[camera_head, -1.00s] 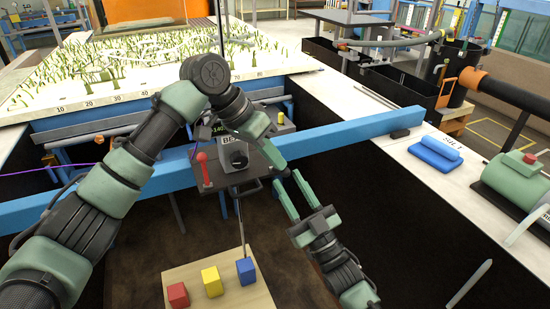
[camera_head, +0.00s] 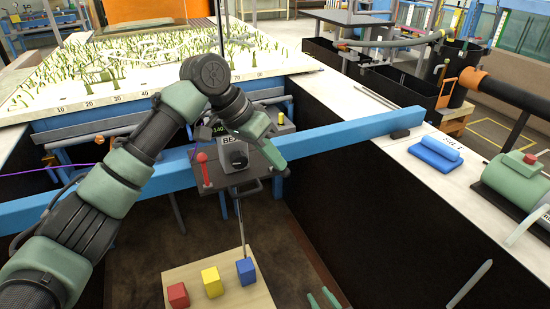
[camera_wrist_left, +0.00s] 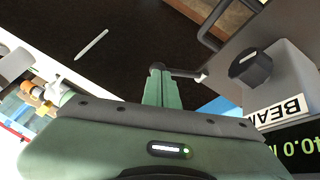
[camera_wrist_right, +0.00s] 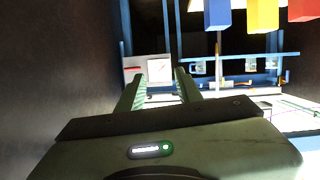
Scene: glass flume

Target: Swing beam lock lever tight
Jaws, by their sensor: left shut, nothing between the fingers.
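In the head view this box (camera_head: 235,155) sits on a dark plate on the blue beam. My left gripper (camera_head: 284,168) is shut at the plate's right side and hides the lever there. In the left wrist view its closed fingertips (camera_wrist_left: 160,72) are right at the ball; whether they touch it I cannot tell. My right gripper (camera_head: 323,298) is open and empty at the bottom edge of the head view.
The blue beam (camera_head: 345,135) spans the flume. A wooden board (camera_head: 225,298) below carries red, yellow and blue blocks. The dark flume wall (camera_head: 345,205) lies to the right.

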